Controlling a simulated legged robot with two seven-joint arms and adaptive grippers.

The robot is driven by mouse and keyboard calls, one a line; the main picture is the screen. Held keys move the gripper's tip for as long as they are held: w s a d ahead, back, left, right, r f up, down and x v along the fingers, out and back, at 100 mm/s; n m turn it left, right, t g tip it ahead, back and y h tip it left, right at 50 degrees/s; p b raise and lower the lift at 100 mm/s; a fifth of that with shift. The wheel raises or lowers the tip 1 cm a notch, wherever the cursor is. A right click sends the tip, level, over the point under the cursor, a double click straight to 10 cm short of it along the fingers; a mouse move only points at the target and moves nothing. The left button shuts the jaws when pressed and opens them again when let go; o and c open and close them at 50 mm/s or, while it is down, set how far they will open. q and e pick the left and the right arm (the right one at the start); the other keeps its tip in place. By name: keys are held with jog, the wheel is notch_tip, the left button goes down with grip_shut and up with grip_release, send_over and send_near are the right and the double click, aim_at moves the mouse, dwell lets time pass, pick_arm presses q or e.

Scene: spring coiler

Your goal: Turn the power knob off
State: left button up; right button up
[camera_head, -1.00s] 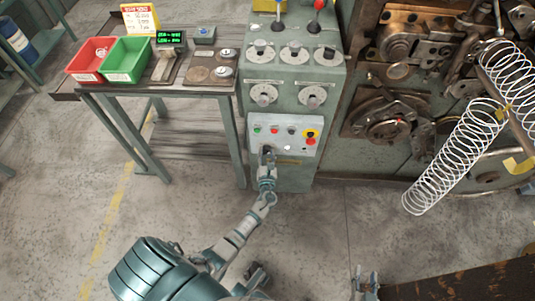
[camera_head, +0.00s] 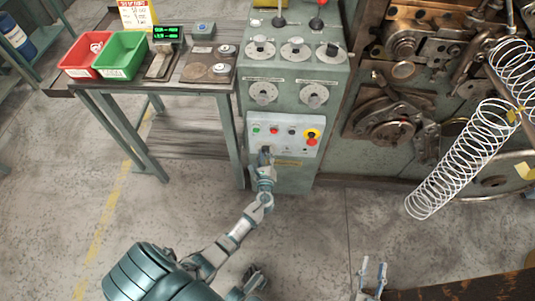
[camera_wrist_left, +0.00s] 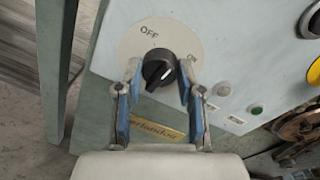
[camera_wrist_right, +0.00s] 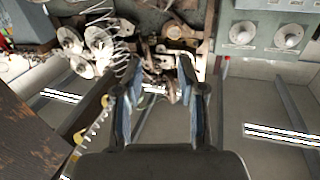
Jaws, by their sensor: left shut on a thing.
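The black power knob (camera_wrist_left: 158,69) sits on a round pale plate marked OFF at the top and ON at the right, in the left wrist view. Its raised ridge is tilted, with the upper end leaning right towards the ON side. My left gripper (camera_wrist_left: 156,88) has blue-padded fingers on both sides of the knob and is shut on it. In the head view my left gripper (camera_head: 266,158) is at the lower left of the control panel (camera_head: 285,133) and hides most of the knob. My right gripper (camera_head: 372,273) is open and empty above the floor; it also shows in the right wrist view (camera_wrist_right: 158,83).
The grey-green cabinet (camera_head: 290,75) has several dials and levers above the panel. A red-and-yellow stop button (camera_head: 311,137) is at the panel's right. The table (camera_head: 190,87) with bins stands left. The coiler with springs (camera_head: 465,158) is right. A dark tabletop (camera_head: 465,284) is bottom right.

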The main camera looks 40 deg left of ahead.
pick_arm(q)
jog(key=shift+s+f+n+h+b, duration=0.15)
jog(key=shift+n+b, duration=1)
jog(key=shift+n, duration=1.3)
jog(key=shift+f+n+h+b, duration=0.1)
jog(key=shift+n+h+b, duration=0.15)
jog(key=shift+n+b, duration=1.55)
pick_arm(e)
jog(key=s+r+m+t+p, duration=0.1)
jog(key=s+r+t, duration=0.3)
jog(key=r+t, duration=0.5)
jog(key=shift+s+d+y, duration=0.15)
jog(key=shift+d+y, duration=0.1)
jog(key=shift+y, duration=0.15)
pick_arm(q)
jog(key=shift+n, duration=0.65)
jog(key=o, duration=1.1)
jog(key=shift+o, duration=0.2)
jog(key=shift+r, duration=0.1)
jog(key=shift+r, duration=0.1)
